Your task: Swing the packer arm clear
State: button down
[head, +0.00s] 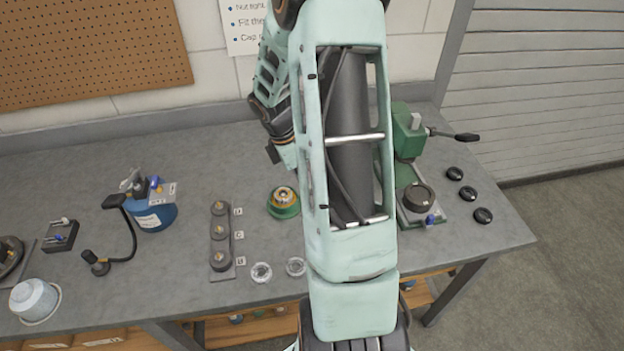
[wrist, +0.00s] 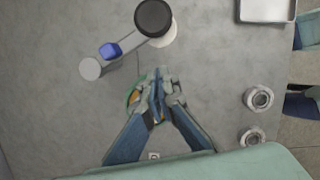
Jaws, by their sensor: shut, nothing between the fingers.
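In the wrist view a flat grey bar (wrist: 128,45) with a blue block (wrist: 110,50) runs between a pale disc (wrist: 90,68) and a black round cap (wrist: 153,18). It looks like the packer arm, but I cannot be sure. My gripper (wrist: 159,85) is shut and empty, below the bar in the picture and apart from it there. A green and orange round part (wrist: 133,97) shows partly behind the fingers. In the head view my own arm hides my gripper; a green-based round part (head: 284,203) stands left of it.
Two clear rings (head: 261,272) (head: 296,267) lie near the table's front edge. A grey stand with posts (head: 220,235) and a blue tub (head: 152,215) stand left. A green machine with a black-handled lever (head: 455,135) and several black caps (head: 469,193) are at the right.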

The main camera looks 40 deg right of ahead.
jog(key=a+v, duration=0.1)
jog(key=v, duration=0.9)
jog(key=shift+s, duration=0.35)
jog(key=shift+a, duration=0.2)
